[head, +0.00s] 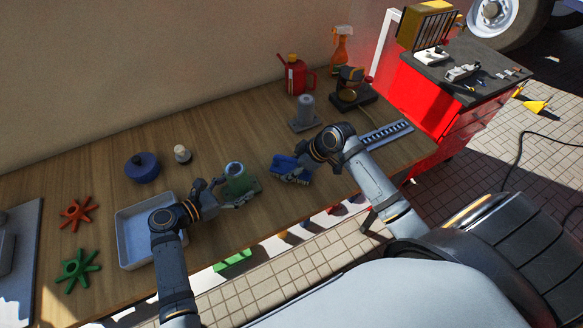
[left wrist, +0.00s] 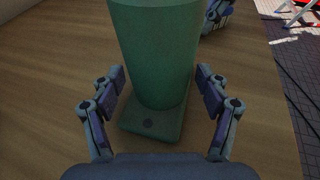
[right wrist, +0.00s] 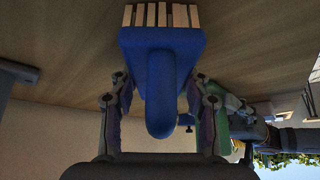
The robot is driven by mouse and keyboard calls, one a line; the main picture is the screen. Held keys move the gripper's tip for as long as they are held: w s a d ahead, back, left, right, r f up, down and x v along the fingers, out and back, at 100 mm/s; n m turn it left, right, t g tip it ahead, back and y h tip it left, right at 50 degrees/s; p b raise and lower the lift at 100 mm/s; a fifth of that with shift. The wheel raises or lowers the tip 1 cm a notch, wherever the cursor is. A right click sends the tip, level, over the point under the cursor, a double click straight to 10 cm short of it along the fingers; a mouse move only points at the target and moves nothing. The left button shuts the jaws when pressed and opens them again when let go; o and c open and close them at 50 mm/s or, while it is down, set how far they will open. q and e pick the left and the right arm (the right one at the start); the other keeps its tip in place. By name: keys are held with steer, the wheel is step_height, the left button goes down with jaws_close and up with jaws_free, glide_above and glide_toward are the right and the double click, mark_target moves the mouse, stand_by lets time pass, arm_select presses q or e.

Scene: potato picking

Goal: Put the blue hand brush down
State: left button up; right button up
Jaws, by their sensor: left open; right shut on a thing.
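The blue hand brush (head: 284,166) is at the middle of the wooden bench in the head view. In the right wrist view the blue brush (right wrist: 162,45) shows its handle between the fingers and pale bristles beyond. My right gripper (right wrist: 158,95) is shut on its handle. In the head view my right gripper (head: 308,165) partly hides the brush, and I cannot tell whether its bristles touch the bench. My left gripper (left wrist: 161,88) is open around a green cylinder on a square base (left wrist: 155,55), with a finger on each side. This green thing (head: 238,180) also shows in the head view.
A white tray (head: 126,236) lies left of the left gripper. A blue pot (head: 142,168), red and green star-shaped pieces, and a grey cylinder on a plate (head: 304,115) stand on the bench. A red tool cabinet (head: 425,97) is at the right. Bare wood lies behind the brush.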

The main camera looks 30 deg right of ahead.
steer(key=shift+f, duration=0.15)
steer(key=o, duration=1.3)
steer(key=v, duration=1)
steer(key=shift+d+r, duration=0.2)
steer(key=shift+r, duration=0.05)
steer(key=shift+v, duration=0.9)
steer(key=shift+a, duration=0.25)
